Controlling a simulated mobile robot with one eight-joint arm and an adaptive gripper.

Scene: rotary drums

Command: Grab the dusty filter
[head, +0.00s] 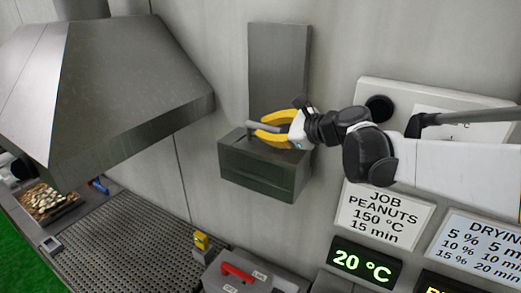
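A dark grey metal box (262,172) is fixed to the wall below a tall flat metal plate (279,68). A small grey bar, like a handle, stands out at the top of the box; it may belong to the filter. No dusty surface can be made out, and the inside of the box is hidden. My gripper (259,127) comes in from the right, just above the box top. Its two yellow fingers are spread apart, one above and one below the grey bar. I cannot tell whether they touch it.
A large metal hood (110,90) fills the upper left. Below it are a perforated metal tray (130,235) and a small tray of nuts (47,203). A grey box with a red handle (237,271) stands below. Signs and a 20 °C display (361,264) are at right.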

